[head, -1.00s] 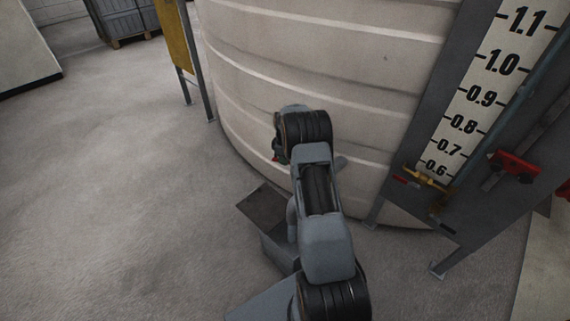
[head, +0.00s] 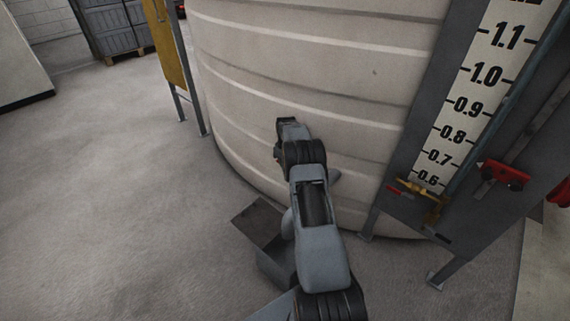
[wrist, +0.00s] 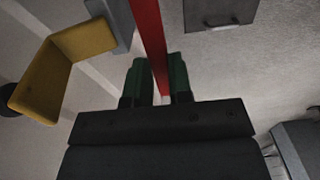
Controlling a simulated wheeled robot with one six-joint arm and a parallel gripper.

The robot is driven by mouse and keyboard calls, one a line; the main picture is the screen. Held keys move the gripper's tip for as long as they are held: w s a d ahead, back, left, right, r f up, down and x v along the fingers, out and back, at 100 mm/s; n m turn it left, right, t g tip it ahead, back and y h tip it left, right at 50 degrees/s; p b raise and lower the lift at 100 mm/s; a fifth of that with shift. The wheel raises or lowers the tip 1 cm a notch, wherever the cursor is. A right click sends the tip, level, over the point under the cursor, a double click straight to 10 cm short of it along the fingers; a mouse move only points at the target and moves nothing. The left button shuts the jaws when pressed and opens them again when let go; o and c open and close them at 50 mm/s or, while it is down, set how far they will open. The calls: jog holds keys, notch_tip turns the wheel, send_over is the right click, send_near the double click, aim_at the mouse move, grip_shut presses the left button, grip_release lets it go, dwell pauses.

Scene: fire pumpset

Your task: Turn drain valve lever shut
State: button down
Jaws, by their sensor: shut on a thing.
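In the wrist view a long red lever (wrist: 149,35) runs down from the top edge between the two green fingers of my gripper (wrist: 159,75). The fingers are shut on it, one on each side. The lever's far end runs out of the frame, so its valve body cannot be made out. In the head view my arm reaches to the lower wall of the pale tank (head: 310,70). My gripper and the held lever are hidden there behind my wrist.
A yellow angled part (wrist: 62,70) lies left of the fingers in the wrist view. At the gauge board (head: 462,110) are a brass valve (head: 420,190) and a separate red handle (head: 503,174). Floor at left is clear.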

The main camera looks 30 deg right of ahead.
jog(key=shift+d, duration=0.1)
jog(key=c, duration=1)
grip_release()
notch_tip(320, 180, up, 14)
jog(key=p, duration=0.3)
